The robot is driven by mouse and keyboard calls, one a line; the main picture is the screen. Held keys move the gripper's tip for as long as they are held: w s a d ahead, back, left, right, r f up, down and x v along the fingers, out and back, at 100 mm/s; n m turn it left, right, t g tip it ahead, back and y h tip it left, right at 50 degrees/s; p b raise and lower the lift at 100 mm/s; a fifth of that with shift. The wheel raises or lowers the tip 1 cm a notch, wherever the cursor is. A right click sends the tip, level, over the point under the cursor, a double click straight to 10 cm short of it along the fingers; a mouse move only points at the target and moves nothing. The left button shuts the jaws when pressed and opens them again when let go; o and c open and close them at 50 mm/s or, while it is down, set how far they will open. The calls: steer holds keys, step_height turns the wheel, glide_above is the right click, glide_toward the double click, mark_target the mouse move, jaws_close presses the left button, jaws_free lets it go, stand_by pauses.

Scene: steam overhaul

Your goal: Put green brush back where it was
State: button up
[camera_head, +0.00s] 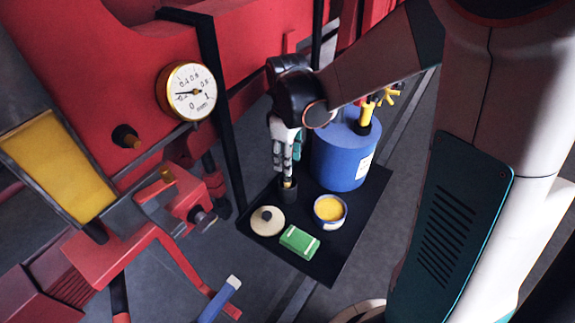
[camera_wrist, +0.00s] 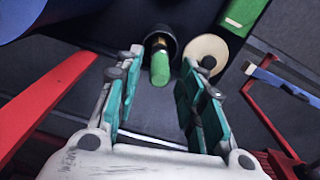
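The green brush (camera_wrist: 160,68) stands in a small black cup (camera_wrist: 160,40), handle toward the camera in the wrist view, with a brass-coloured band near the cup's mouth. The cup (camera_head: 288,194) stands on the black mat (camera_head: 326,268) in the head view. My gripper (camera_wrist: 161,60) is open, its two teal-padded fingers on either side of the brush handle with gaps visible. In the head view my gripper (camera_head: 287,163) points down just above the cup; its fingers mostly hide the handle there. The brush's lower end is hidden in the cup.
A blue canister (camera_head: 340,158) stands close right of the gripper. A yellow-filled tin (camera_head: 329,208), a cream lid (camera_head: 267,221) and a green block (camera_head: 299,242) lie near the cup. Red machinery with a gauge (camera_head: 190,91) and a black post (camera_head: 228,125) stand to the left.

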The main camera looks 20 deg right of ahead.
step_height(320, 180, up, 5)
steer(key=shift+r+p, duration=0.1)
steer(key=shift+p, duration=0.35)
steer(key=shift+s+r, duration=0.25)
steer(key=shift+r, duration=0.3)
steer(key=s+r+m+t, duration=0.3)
steer(key=s+m, duration=0.1)
steer(key=s, duration=0.3)
steer(key=s+r+m+t, duration=0.4)
steer(key=s+m, duration=0.1)
steer(key=s, duration=0.2)
steer(key=shift+s+r, duration=0.25)
steer(key=shift+r, duration=0.05)
